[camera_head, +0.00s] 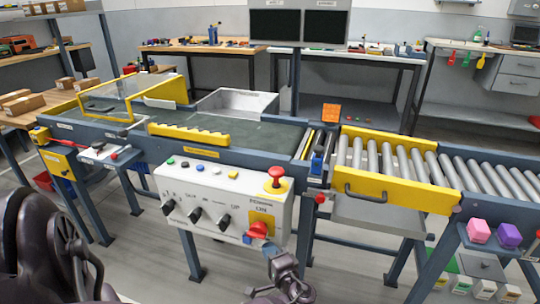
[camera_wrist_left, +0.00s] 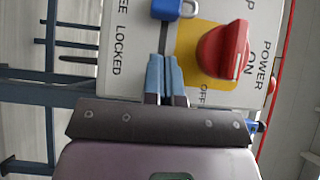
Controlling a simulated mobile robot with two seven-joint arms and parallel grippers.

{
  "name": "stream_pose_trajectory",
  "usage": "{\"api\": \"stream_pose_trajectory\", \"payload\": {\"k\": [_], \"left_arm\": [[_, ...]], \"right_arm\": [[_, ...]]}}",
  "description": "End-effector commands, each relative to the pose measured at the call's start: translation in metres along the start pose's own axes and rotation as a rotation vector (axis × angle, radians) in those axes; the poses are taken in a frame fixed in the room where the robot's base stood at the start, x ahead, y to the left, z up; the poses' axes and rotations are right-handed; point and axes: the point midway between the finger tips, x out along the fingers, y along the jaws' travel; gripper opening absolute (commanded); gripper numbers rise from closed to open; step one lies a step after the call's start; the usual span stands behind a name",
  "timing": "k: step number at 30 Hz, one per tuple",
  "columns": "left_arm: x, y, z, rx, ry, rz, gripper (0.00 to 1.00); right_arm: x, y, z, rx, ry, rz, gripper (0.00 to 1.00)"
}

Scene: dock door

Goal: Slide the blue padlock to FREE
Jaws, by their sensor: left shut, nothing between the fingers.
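The blue padlock (camera_head: 247,239) hangs low on the grey control panel, just left of the red power knob (camera_head: 258,230). In the left wrist view the padlock (camera_wrist_left: 170,8) is cut by the top edge, with its shackle at its right side. It is about level with the visible end of the FREE label (camera_wrist_left: 122,6), above the LOCKED label (camera_wrist_left: 118,51). Its exact stop is unclear. My left gripper (camera_head: 277,256) is shut and empty below the panel's right part. Its blue fingertips (camera_wrist_left: 161,58) show below and apart from the padlock. My right gripper is not in view.
The panel (camera_head: 172,181) also carries several black knobs, small buttons and a red mushroom button (camera_head: 276,173). The red power knob (camera_wrist_left: 224,50) stands close right of my fingers in the left wrist view. A roller conveyor (camera_head: 400,160) and yellow gate (camera_head: 345,186) lie right.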

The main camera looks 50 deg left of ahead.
Motion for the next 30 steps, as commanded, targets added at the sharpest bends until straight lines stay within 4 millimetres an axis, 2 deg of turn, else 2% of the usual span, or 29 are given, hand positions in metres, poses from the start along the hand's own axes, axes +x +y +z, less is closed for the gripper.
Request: {"api": "stream_pose_trajectory", "payload": {"k": [1,3,13,19,30], "left_arm": [[-0.014,0.0,-0.001,-0.002,0.002,0.005,0.0],[-0.029,-0.001,-0.001,-0.004,0.002,0.004,0.0],[-0.085,-0.001,-0.001,-0.002,0.001,0.003,0.0],[-0.099,0.0,0.0,-0.001,0.0,0.002,0.0],[-0.1,0.0,0.0,0.0,0.001,0.002,0.0]], "right_arm": [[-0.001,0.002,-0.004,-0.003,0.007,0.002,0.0],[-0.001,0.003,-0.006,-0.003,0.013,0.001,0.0],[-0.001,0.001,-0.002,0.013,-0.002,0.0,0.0],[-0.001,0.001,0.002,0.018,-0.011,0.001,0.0],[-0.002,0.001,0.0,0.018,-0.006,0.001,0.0]]}}
